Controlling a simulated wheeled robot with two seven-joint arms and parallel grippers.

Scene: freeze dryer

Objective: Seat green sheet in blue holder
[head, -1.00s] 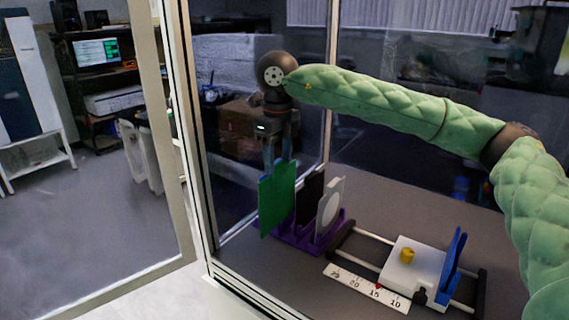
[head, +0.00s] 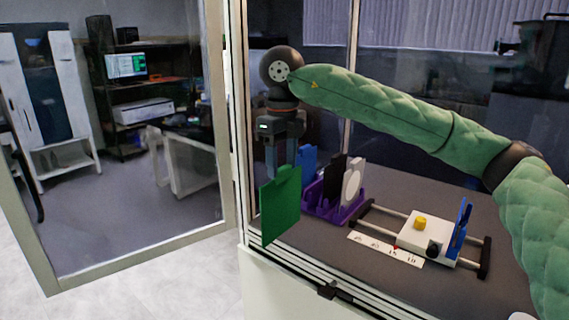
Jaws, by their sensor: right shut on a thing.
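The green sheet (head: 281,208) hangs upright below my right gripper (head: 282,162), which is shut on its top edge. An upright blue plate (head: 461,228), which looks like the blue holder, stands at the right end of a white carriage (head: 420,232) on two rails. It is well to the right of the sheet. My left gripper is not in view.
A numbered scale (head: 386,248) lies before the rails. The cabinet's door frame (head: 236,120) stands close left of the sheet.

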